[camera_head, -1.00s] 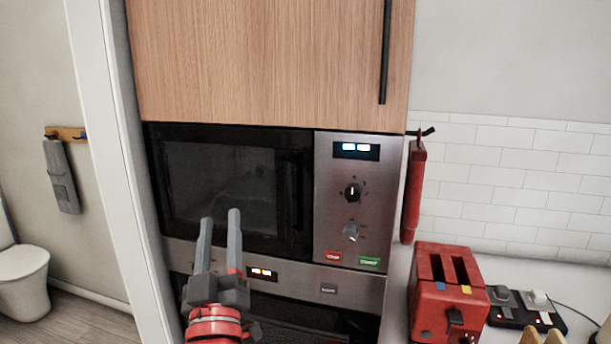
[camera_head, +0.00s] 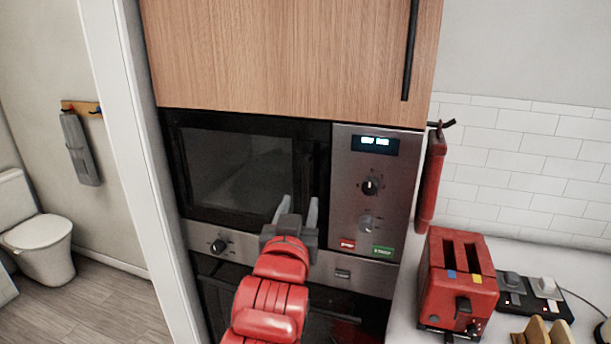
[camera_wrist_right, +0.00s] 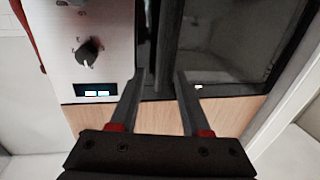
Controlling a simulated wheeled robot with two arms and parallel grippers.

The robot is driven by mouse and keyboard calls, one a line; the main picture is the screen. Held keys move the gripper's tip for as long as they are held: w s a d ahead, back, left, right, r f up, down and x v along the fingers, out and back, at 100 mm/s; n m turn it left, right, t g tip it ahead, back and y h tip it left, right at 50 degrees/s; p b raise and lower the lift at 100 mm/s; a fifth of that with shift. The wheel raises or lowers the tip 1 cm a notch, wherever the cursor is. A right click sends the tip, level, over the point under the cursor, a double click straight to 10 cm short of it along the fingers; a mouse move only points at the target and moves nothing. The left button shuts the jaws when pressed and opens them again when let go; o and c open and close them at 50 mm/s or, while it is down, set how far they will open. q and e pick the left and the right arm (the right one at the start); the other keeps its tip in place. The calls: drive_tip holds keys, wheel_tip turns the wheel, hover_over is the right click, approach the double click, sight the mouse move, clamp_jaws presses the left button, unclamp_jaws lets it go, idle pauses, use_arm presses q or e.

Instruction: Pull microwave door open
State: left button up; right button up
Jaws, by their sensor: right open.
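The microwave (camera_head: 238,165) is built in below a wooden cabinet, and its dark glass door appears shut. Its dark vertical handle (camera_head: 309,160) is at the door's right edge, beside the steel control panel (camera_head: 352,180). My right gripper (camera_head: 298,204) is open, in front of the handle's lower part. In the upside-down right wrist view, the right gripper's fingers (camera_wrist_right: 157,85) are apart, with the dark handle (camera_wrist_right: 160,45) showing between and beyond them. I cannot tell if they touch it. My left gripper is not in view.
An oven (camera_head: 345,315) sits below the microwave. The wooden cabinet (camera_head: 285,60) is directly above. A red toaster (camera_head: 455,285) stands on the counter to the right. A white door frame (camera_head: 125,150) is close on the left.

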sight(305, 186)
drive_tip(key=w+p, duration=0.1)
drive_tip(key=w, duration=0.4)
drive_tip(key=w+d+p, duration=0.1)
drive_tip(key=w, duration=0.1)
drive_tip(key=shift+w+r+p, duration=0.1)
drive_tip(key=shift+w+p, duration=0.2)
drive_tip(key=shift+w, duration=0.55)
clamp_jaws()
idle(0.5)
